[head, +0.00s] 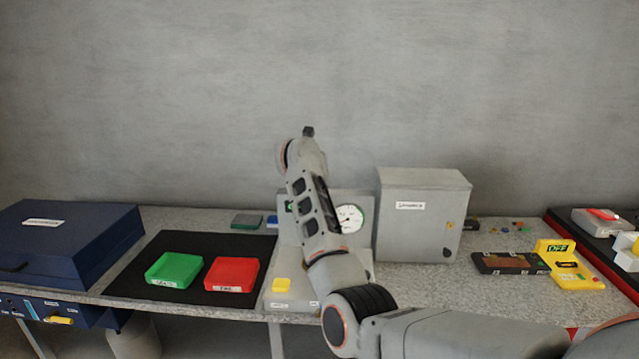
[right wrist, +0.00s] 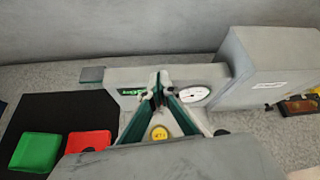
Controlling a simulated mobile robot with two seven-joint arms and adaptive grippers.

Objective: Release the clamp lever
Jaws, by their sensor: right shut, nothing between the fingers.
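I cannot pick out a clamp lever with certainty. A grey gauge unit (head: 362,205) with a round white dial (head: 349,218) stands mid-bench, partly hidden behind my right arm. A yellow part (head: 282,285) sits on its front base. The right wrist view shows the dial (right wrist: 194,94), a green display (right wrist: 131,91) and a yellow round part (right wrist: 159,133) seen between my fingers. My right gripper (right wrist: 157,88) is shut and empty, above the gauge unit. In the head view only a dark bit of it (head: 308,131) shows at the arm's top. My left gripper is not in view.
A green tray (head: 174,270) and a red tray (head: 232,275) lie on a black mat (head: 140,280). A blue case (head: 65,243) stands left, a grey cabinet (head: 422,215) right of the gauge unit. A yellow device marked OFF (head: 566,267) is farther right.

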